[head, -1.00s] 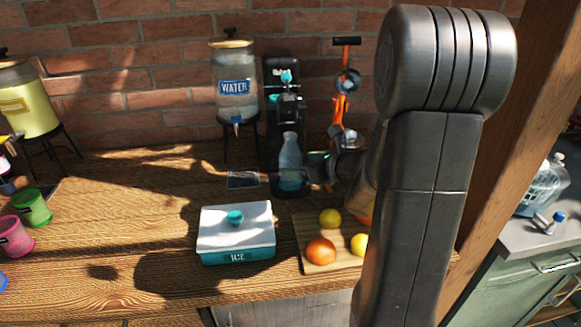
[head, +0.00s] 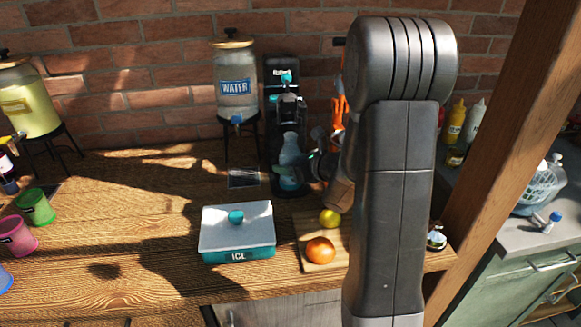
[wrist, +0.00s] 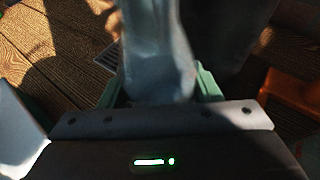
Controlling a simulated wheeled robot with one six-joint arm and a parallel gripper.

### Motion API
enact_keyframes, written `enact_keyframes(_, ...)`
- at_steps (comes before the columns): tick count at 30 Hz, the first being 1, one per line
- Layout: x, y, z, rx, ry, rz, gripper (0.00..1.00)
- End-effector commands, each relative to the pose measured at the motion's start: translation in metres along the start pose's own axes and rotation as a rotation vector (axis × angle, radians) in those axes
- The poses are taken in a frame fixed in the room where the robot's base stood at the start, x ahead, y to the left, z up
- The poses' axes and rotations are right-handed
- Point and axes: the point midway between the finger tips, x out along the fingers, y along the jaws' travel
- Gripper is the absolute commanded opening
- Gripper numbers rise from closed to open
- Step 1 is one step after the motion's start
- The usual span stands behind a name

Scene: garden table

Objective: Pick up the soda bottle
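The soda bottle (head: 289,150) is clear bluish and stands upright at the base of the black soda maker (head: 273,120), in the head view. My gripper (head: 291,174) is at the bottle's lower part, with a green finger across its front. In the wrist view, the blurred bottle (wrist: 155,50) stands between the two green fingers of my gripper (wrist: 158,88). The fingers are spread on either side of it, with narrow gaps at the sides. The fingertips are partly hidden behind the bottle.
A water dispenser (head: 236,85) stands left of the soda maker. The ice box (head: 237,232) and a cutting board (head: 306,257) with fruit are in front. An orange juicer (head: 338,112) is close on the right, partly hidden by my arm. The table's left middle is clear.

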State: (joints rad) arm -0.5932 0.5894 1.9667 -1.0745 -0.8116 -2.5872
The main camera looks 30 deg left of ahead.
Motion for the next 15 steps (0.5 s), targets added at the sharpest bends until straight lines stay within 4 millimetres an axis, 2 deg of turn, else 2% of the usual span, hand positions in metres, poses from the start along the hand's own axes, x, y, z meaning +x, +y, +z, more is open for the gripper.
enact_keyframes(1, -0.0001, 0.0000, 0.0001, 0.000, 0.000, 0.000, 0.34)
enact_keyframes(3, -0.0002, 0.0000, 0.0001, 0.000, 0.000, 0.000, 0.21)
enact_keyframes(4, -0.0003, -0.0001, 0.0011, -0.001, -0.002, 0.000, 0.20)
enact_keyframes(5, -0.0003, -0.0001, 0.0011, -0.001, -0.002, 0.000, 0.14)
enact_keyframes(15, -0.0012, 0.0001, 0.0019, -0.001, -0.003, -0.001, 0.14)
